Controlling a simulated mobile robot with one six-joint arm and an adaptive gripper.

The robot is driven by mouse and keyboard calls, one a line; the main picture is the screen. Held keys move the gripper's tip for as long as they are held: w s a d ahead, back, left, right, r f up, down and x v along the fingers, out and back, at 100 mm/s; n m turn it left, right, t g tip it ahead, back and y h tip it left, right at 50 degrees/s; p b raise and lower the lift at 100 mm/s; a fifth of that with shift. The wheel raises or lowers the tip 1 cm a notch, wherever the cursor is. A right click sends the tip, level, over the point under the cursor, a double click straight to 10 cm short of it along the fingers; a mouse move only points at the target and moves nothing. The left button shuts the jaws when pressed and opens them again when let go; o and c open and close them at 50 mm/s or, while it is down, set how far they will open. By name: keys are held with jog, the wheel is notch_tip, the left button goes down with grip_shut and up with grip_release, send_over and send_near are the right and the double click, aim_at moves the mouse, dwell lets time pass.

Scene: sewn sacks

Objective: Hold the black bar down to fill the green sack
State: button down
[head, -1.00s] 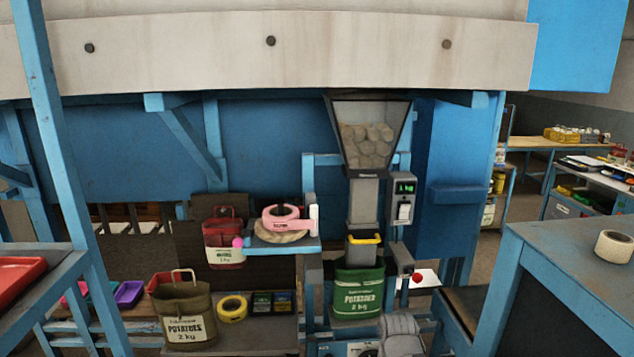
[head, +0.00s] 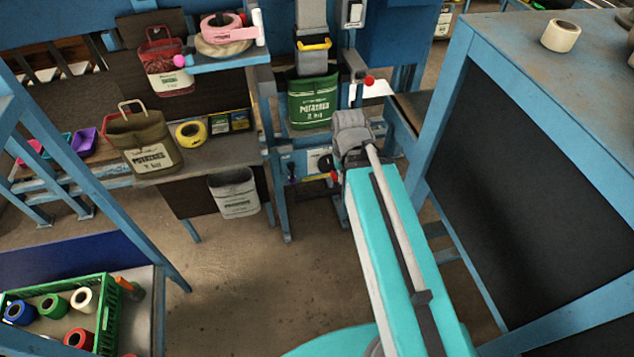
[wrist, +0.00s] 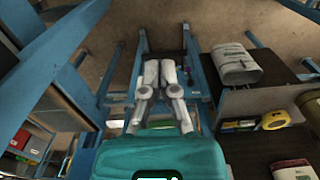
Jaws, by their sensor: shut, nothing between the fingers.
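The green sack (head: 313,102), printed with white lettering, hangs upright under the grey filling spout (head: 312,60), which carries a yellow strip. I cannot make out the black bar for certain. A small lever with a red knob (head: 369,80) sits to the right of the sack. My arm reaches up from the lower right, and its grey wrist is just below and right of the sack. My gripper (wrist: 160,70) shows in the wrist view, its two grey fingers together and empty. In the head view its fingertips are hidden.
An olive sack (head: 147,140) and yellow tape (head: 190,132) are on the bench at left. A pale sack (head: 236,192) hangs below it. A red sack (head: 165,66) hangs behind. A blue-framed table (head: 540,80) stands close on the right. The floor at centre left is clear.

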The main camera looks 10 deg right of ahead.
jog(key=shift+f, duration=0.15)
dwell(0.4)
jog(key=w+f+t+b, duration=0.2)
jog(key=w+f+b, duration=0.8)
jog(key=f+b, duration=0.3)
jog(key=w+f+t+b, duration=0.2)
jog(key=w+f+b, duration=0.7)
jog(key=f+b, duration=0.4)
jog(key=w+f+n+t+b, duration=0.1)
jog(key=w+f+t+b, duration=0.1)
jog(key=w+f+b, duration=0.8)
jog(key=shift+w+f+t+y+b, duration=0.35)
jog(key=shift+f+b, duration=1.35)
jog(key=shift+b, duration=1.7)
jog(key=shift+a, duration=0.1)
jog(key=shift+f, duration=0.1)
jog(key=b, duration=0.9)
send_over(319, 193)
jog(key=f, duration=0.8)
jog(key=shift+w+a+f, duration=0.1)
jog(key=shift+w+f, duration=0.05)
jog(key=shift+w, duration=0.2)
jog(key=shift+s+f+b, duration=0.2)
jog(key=shift+f+b, duration=0.6)
jog(key=shift+f, duration=0.15)
jog(key=shift+s+f+b, duration=0.15)
jog(key=shift+f+b, duration=0.6)
jog(key=shift+f, duration=0.15)
